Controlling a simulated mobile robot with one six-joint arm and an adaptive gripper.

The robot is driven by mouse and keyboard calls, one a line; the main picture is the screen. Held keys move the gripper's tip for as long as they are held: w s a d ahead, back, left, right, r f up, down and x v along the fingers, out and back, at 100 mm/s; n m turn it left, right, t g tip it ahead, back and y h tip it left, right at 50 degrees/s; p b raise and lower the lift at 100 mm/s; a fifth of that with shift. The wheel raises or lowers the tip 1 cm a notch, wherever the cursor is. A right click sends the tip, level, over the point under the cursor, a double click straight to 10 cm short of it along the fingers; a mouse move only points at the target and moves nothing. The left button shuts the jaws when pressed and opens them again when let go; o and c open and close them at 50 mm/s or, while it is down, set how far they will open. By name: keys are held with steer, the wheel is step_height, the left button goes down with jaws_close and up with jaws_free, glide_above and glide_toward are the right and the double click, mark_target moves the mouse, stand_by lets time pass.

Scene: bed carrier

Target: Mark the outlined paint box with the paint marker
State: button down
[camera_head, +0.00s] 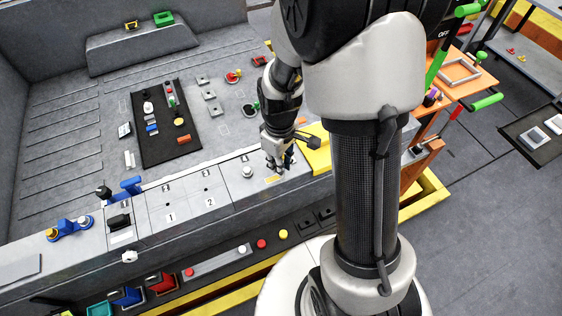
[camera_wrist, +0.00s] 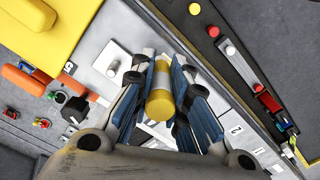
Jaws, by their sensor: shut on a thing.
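My gripper (camera_head: 278,165) is low over the front ledge, right of the white knob in the head view. In the wrist view, my gripper (camera_wrist: 160,98) has its blue-padded fingers closed on the sides of a yellow and white cylinder, the paint marker (camera_wrist: 160,95). The marker points away from the wrist camera, and its far end is hard to see. In the head view a small orange-yellow patch (camera_head: 271,179) shows at the ledge by the fingertips; I cannot tell whether it is the marker or a mark. The outlined paint box is not clearly distinguishable, and the fingers hide part of the ledge.
A white knob (camera_head: 247,172) stands on the ledge close to my gripper. A yellow block (camera_head: 318,152) is on its other side. Panels 1 and 2 (camera_head: 210,205) lie to the left. A black mat (camera_head: 160,150) with small parts lies on the bed behind.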

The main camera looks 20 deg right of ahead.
steer(key=shift+a, duration=0.65)
steer(key=shift+a, duration=0.1)
steer(key=shift+a, duration=0.75)
steer(key=shift+a, duration=0.8)
steer(key=shift+d, duration=0.85)
